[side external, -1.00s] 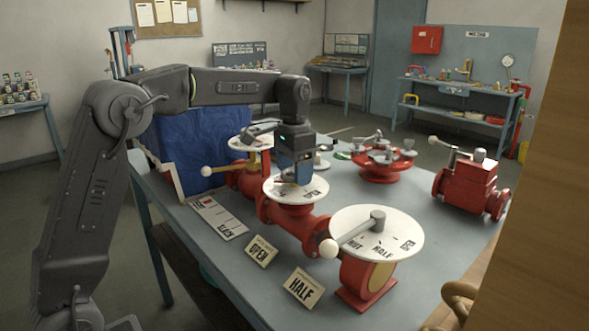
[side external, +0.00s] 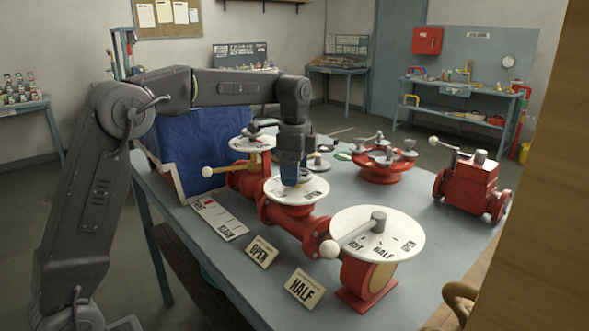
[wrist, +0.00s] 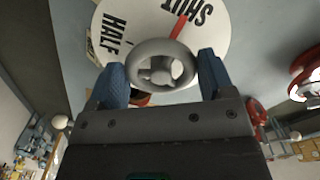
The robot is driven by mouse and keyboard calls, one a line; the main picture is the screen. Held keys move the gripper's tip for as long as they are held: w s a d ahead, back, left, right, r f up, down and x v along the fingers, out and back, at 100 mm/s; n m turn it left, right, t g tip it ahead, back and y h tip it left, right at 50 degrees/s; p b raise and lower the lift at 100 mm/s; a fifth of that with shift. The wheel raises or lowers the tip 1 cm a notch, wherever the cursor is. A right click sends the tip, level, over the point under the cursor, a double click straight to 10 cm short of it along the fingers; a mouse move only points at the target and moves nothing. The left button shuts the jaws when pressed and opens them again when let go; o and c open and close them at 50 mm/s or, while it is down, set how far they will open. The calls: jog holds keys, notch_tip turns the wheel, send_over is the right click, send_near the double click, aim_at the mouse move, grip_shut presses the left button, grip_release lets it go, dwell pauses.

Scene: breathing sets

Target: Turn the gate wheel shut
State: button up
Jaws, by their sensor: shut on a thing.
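The gate wheel (wrist: 154,74) is a small grey handwheel with a hub and spokes, above a white round dial (side external: 277,191). My gripper (side external: 291,183) points straight down over this middle dial. In the wrist view its two blue fingers (wrist: 160,64) are on opposite sides of the wheel rim, shut on it. The dial in the wrist view (wrist: 216,34) reads HALF and SHUT. A red pointer (wrist: 180,26) sticks out from the wheel, between these words and close to SHUT. In the side view my gripper hides most of the wheel.
A front valve with a white dial and ball-ended lever (side external: 345,240) stands near, and another lever valve (side external: 222,170) stands behind. OPEN (side external: 262,252) and HALF (side external: 304,288) cards lie at the table's front. Red valves (side external: 383,160) and (side external: 471,187) stand to the right.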

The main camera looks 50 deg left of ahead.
dwell(0.6)
jog(key=o, duration=0.9)
notch_tip(320, 180, up, 14)
jog(key=shift+f, duration=0.1)
dwell(0.5)
